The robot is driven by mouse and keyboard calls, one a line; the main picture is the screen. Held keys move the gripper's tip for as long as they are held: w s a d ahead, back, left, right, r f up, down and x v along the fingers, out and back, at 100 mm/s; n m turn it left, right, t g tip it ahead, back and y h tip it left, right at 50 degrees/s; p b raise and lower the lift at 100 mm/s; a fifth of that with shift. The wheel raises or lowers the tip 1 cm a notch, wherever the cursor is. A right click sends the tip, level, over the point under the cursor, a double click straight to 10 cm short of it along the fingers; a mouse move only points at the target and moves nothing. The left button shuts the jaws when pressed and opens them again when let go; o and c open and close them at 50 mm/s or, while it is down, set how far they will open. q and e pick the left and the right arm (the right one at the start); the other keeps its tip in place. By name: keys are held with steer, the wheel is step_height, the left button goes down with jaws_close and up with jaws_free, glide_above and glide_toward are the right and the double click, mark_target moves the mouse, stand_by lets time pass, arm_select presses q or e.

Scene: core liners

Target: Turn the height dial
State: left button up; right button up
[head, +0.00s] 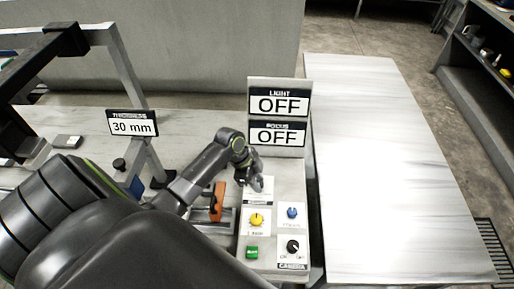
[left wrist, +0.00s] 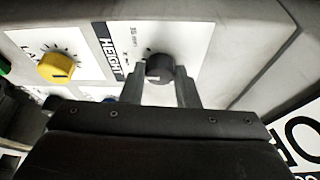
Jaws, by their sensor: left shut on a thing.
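The black height dial (left wrist: 158,67) sits on a white card marked HEIGHT, with a scale around it, on the grey control panel. My left gripper (head: 259,184) is over the upper left of the panel in the head view and hides the dial there. In the left wrist view its two fingers (left wrist: 159,82) stand one on each side of the dial, shut on it. My right gripper is in neither view.
A yellow knob (head: 256,219), a blue knob (head: 292,212), a green button (head: 252,252) and a black camera knob (head: 293,246) share the panel. Signs read LIGHT OFF (head: 279,103) and FOCUS OFF (head: 276,136). A sign reads 30 mm (head: 132,126). A pale table (head: 390,170) stands right.

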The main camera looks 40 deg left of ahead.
arm_select(q)
steer(key=o, duration=1)
steer(key=shift+r, duration=0.1)
steer(key=shift+b+v, duration=1.05)
steer(key=shift+v, duration=7.6)
